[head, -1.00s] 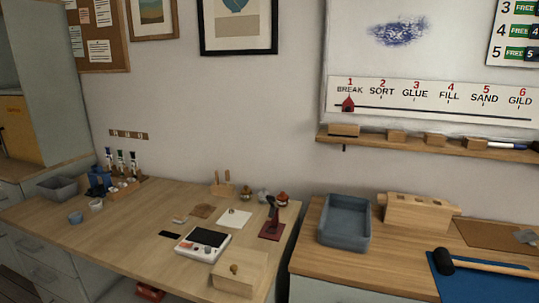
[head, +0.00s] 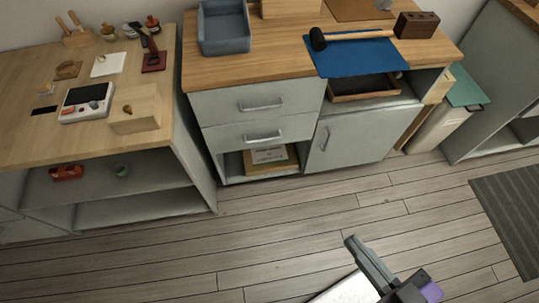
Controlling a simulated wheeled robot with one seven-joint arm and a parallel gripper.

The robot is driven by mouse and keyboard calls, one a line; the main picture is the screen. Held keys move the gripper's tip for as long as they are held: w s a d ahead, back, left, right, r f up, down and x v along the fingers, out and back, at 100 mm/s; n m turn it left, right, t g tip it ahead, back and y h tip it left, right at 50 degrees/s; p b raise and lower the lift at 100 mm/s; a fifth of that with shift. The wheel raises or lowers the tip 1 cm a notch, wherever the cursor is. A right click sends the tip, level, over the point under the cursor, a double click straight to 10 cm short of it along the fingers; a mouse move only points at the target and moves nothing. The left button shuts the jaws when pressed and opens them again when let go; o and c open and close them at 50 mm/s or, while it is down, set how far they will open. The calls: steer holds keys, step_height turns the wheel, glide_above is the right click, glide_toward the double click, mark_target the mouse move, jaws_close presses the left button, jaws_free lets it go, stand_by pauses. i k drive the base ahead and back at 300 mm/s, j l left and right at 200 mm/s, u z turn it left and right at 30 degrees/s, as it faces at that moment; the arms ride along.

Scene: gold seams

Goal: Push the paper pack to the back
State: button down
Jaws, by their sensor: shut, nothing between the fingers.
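A tan pack with a white printed sheet on its face, which looks like the paper pack (head: 270,155), lies in the low open compartment (head: 233,165) under two drawers of the grey cabinet. The compartment's walls partly hide it, and its depth inside is hard to judge. My gripper (head: 353,242) is at the bottom right of the head view, over the floor in front of the cabinet. It is shut and empty, well apart from the pack.
A cabinet door (head: 350,138) is right of the compartment. Above it, an open shelf holds a wooden tray (head: 365,90). A blue mat (head: 357,58) overhangs the worktop edge. A left bench (head: 60,140) stands beside the cabinet. The wooden floor (head: 220,255) in front is clear.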

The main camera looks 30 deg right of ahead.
mark_target(274, 158)
steer(key=i+j+z, duration=0.1)
steer(key=i+j, duration=1.3)
steer(key=j, duration=0.15)
steer(key=z, duration=0.05)
